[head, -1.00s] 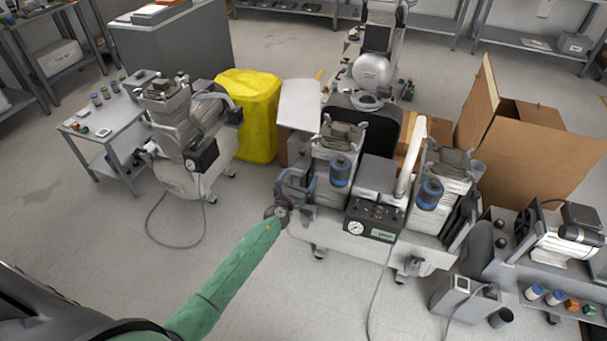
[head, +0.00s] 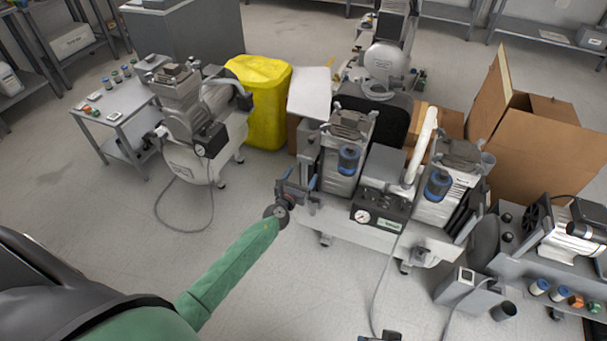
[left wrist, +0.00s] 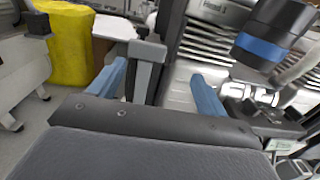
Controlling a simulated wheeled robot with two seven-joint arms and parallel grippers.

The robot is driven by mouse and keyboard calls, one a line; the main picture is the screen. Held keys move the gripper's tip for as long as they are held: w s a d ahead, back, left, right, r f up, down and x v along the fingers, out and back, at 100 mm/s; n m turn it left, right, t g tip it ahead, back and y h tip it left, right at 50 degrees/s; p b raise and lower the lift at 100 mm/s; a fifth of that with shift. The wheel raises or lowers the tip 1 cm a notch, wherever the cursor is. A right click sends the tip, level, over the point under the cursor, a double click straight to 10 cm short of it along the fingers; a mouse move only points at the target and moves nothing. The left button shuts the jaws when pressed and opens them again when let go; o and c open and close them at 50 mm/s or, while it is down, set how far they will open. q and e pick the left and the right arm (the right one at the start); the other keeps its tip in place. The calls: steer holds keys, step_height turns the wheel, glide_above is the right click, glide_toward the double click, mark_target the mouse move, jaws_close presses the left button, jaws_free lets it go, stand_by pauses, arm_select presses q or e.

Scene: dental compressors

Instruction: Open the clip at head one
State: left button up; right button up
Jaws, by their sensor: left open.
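The twin-head compressor stands at the centre right of the head view. Its left head (head: 344,178) has a blue-banded filter (head: 348,160), which shows large in the left wrist view (left wrist: 268,40). Its right head (head: 452,190) has a similar filter (head: 438,186). My left gripper (head: 298,186) is open just left of the left head. In the left wrist view, its blue fingers (left wrist: 158,88) appear on either side of a grey upright piece with a flat top (left wrist: 147,58). I cannot tell whether this is the clip, or whether the fingers touch it. My right gripper is not in view.
A gauge panel (head: 378,212) sits between the heads. Another compressor (head: 190,130) stands left, beside a small table (head: 118,128) and a yellow bin (head: 262,105). Cardboard boxes (head: 535,145) stand behind right. A cable (head: 378,285) runs across the floor.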

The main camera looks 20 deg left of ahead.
arm_select(q)
steer(key=shift+s+a, duration=0.15)
steer(key=shift+s, duration=0.95)
steer(key=shift+w, duration=0.1)
